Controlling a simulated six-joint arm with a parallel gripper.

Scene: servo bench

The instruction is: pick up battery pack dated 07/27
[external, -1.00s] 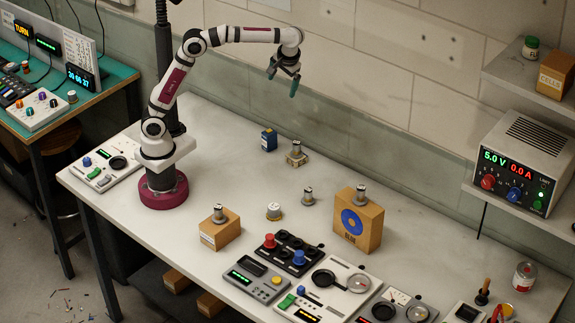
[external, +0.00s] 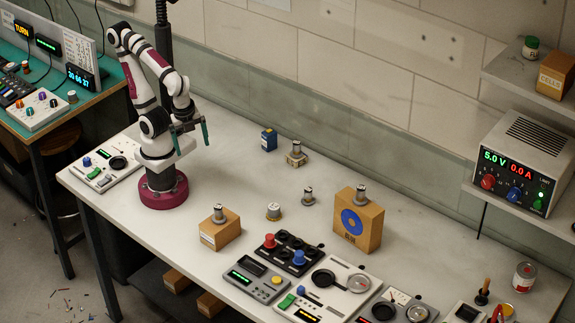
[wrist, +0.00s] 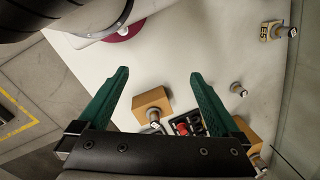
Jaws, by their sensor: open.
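A small dark blue block (external: 268,139) with a light mark stands at the back of the bench and may be the battery pack. No date can be read on it or on anything else here, so I cannot tell which thing carries 07/27. My gripper (external: 190,138) is folded back close above my base, left of the blue block and well apart from it. In the wrist view, its two green fingers (wrist: 159,75) are spread wide with nothing between them. The blue block is not seen in the wrist view.
Small silver-topped parts stand on a cardboard box (external: 220,234), a taller box with a blue disc (external: 358,222) and a beige block (external: 296,158). Others stand on the bench (external: 307,196). Control panels (external: 290,252) line the front.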

